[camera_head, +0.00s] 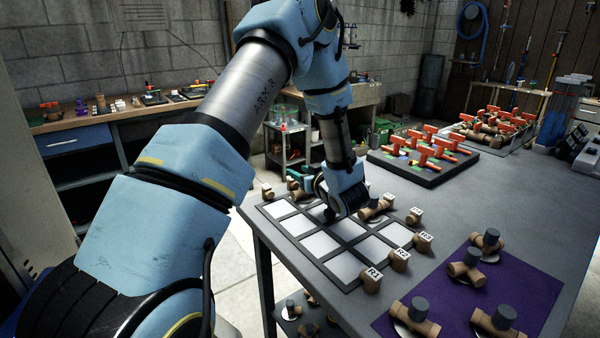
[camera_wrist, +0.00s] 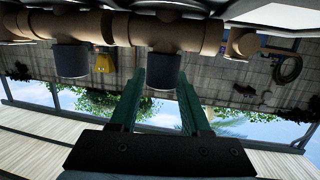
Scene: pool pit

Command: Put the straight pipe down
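My gripper (camera_wrist: 162,88) shows in the wrist view as two green fingers, one on each side of the dark knob of a brown pipe (camera_wrist: 168,33), the straight pipe as far as I can tell. The fingertips appear to touch the knob, with no clear gap. In the head view my wrist is low over the black-framed grid (camera_head: 315,258) with pale cells. A teal finger (camera_head: 294,174) shows at its far left edge; the held pipe is mostly hidden there. Whether it touches the grid cannot be seen.
Another brown pipe with a dark knob (camera_wrist: 70,58) stands left of my fingers in the wrist view. Labelled brown fittings (camera_head: 398,260) line the grid's edge. A purple mat (camera_head: 470,320) holds several knobbed pipes. A black tray (camera_head: 425,174) with orange-handled parts stands behind.

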